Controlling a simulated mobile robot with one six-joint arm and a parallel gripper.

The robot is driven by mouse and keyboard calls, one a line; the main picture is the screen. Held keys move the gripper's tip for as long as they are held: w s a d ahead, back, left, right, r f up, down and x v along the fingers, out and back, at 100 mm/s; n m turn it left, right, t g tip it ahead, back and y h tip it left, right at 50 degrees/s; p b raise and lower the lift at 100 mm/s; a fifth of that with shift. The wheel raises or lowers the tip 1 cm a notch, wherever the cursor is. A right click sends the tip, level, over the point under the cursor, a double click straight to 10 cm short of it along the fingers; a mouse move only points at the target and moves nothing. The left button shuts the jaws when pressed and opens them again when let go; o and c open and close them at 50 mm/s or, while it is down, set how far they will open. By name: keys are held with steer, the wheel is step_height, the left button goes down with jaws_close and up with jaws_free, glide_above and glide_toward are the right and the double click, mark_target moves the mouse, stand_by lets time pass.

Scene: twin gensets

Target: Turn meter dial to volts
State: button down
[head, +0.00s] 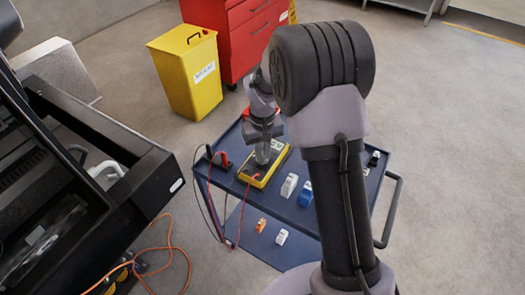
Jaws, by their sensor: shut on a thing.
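A yellow multimeter (258,179) lies on the top of a blue cart (225,182). My gripper (262,160) points down over the meter, with its fingertips at the meter's face. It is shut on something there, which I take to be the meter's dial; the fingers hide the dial. I cannot tell the dial's setting or read the display. Red and black test leads run from the meter area over the cart's left edge.
A dark holder with red and black probe handles (221,160) sits left of the meter. White and blue items (289,185) lie to its right. Black machinery (110,165) stands at left. A yellow bin (188,75) and red cabinet (245,35) stand behind. An orange cable (170,247) crosses the floor.

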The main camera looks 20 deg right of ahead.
mark_target(263, 155)
steer(key=shift+m, duration=0.6)
steer(key=c, duration=1.4)
jaws_free()
steer(key=shift+c, duration=0.2)
step_height(263, 155, up, 18)
steer(key=p, duration=0.7)
steer(key=shift+f, duration=0.25)
